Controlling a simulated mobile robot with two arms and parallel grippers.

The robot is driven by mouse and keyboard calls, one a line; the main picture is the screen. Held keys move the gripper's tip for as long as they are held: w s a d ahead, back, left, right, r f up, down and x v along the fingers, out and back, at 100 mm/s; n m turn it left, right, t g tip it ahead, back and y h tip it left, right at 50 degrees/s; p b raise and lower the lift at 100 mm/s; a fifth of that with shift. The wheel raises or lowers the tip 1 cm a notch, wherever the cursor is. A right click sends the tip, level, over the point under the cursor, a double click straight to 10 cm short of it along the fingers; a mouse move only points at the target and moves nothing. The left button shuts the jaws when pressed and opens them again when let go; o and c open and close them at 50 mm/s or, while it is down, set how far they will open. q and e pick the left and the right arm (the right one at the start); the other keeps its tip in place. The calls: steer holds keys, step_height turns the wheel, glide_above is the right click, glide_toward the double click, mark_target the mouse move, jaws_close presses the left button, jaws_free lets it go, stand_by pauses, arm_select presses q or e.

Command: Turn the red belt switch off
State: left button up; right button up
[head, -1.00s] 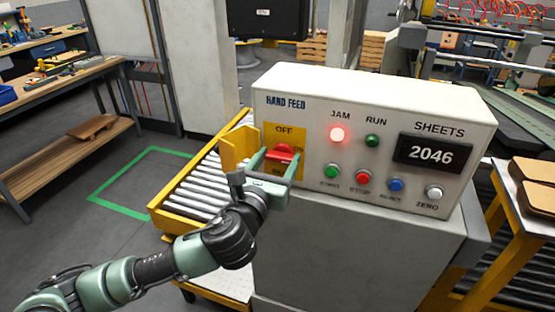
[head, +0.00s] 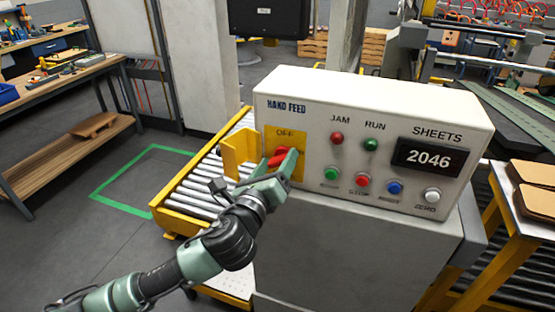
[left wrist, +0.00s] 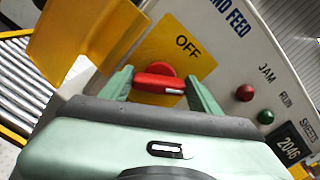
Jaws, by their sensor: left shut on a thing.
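The red belt switch (head: 277,158) sits on a yellow plate (head: 285,134) at the left of the white HAND FEED control box. OFF is printed on the plate above the switch. My left gripper (head: 279,165) is shut on the red switch handle and partly hides it and the lower plate. In the left wrist view the red switch (left wrist: 158,82) lies between the two green fingers of my left gripper (left wrist: 160,90), with a pale mark near its right end. My right gripper is not in view.
A yellow guard (head: 238,153) stands out just left of the switch. The JAM lamp (head: 337,138) is unlit; the counter (head: 428,157) reads 2046. Coloured buttons sit below the lamps. A roller conveyor (head: 208,178) runs at the left of the box.

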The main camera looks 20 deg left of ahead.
arm_select(q)
steer(key=n+p, duration=0.1)
steer(key=n, duration=0.4)
steer(key=shift+a+f+n, duration=0.1)
steer(key=shift+n, duration=0.2)
steer(key=n, duration=0.5)
steer(key=shift+f+n+p, duration=0.2)
steer(key=shift+n+p, duration=0.1)
steer(key=o, duration=1.4)
steer(key=shift+a, duration=0.1)
steer(key=s+b, duration=0.1)
steer(key=s, duration=0.6)
steer(key=shift+s+a+b, duration=0.1)
steer(key=shift+s+b, duration=0.25)
steer(key=shift+s, duration=0.05)
